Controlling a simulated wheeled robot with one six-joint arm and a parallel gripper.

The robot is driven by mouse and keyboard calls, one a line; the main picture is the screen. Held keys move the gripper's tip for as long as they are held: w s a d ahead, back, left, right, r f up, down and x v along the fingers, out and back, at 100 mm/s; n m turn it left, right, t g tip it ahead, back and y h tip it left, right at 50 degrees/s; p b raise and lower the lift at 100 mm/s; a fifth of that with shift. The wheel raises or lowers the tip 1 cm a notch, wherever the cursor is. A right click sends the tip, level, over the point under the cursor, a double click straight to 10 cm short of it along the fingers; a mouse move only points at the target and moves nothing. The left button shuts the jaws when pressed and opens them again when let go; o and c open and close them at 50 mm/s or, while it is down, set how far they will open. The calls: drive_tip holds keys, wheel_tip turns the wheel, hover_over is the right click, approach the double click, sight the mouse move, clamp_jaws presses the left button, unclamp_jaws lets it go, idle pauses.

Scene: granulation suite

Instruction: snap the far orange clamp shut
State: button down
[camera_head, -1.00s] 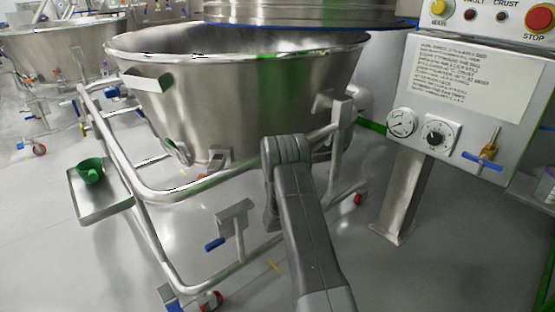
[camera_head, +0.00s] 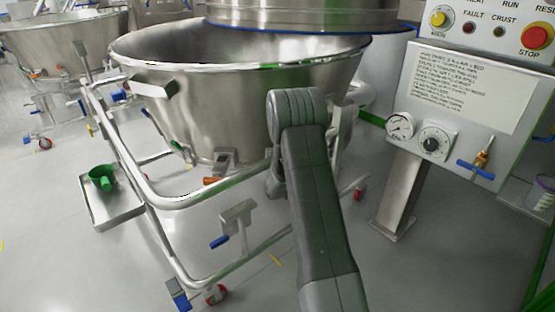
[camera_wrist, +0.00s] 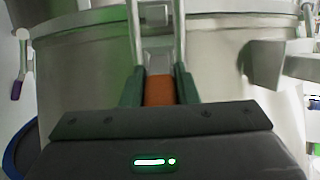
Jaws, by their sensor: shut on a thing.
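My gripper (camera_wrist: 158,88) shows in the wrist view, its two dark green fingers closed on either side of the orange handle of a clamp (camera_wrist: 159,92). Two metal bars of this clamp run up from the handle past a small metal catch (camera_wrist: 156,24) on the steel wall. I cannot tell whether the catch is engaged. In the head view my gripper and this clamp are hidden behind my arm and the bowl. Another orange clamp handle (camera_head: 213,181) shows low on the near side of the steel bowl (camera_head: 225,110).
The bowl sits in a tubular trolley frame (camera_head: 185,200) that curves close around my arm. A control panel (camera_head: 470,95) on a post stands at right. A tray (camera_head: 110,208) with a green scoop (camera_head: 102,177) is at left. In the wrist view a metal bracket (camera_wrist: 265,62) juts out at right.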

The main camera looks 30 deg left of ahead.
idle(0.3)
drive_tip(key=c, duration=1.1)
unclamp_jaws()
drive_tip(key=v, duration=0.4)
drive_tip(key=p+v, duration=0.1)
drive_tip(key=v, duration=0.4)
drive_tip(key=p+v, duration=0.1)
drive_tip(key=v, duration=0.3)
drive_tip(key=shift+s+d+r, duration=0.2)
drive_tip(key=shift+r, duration=0.15)
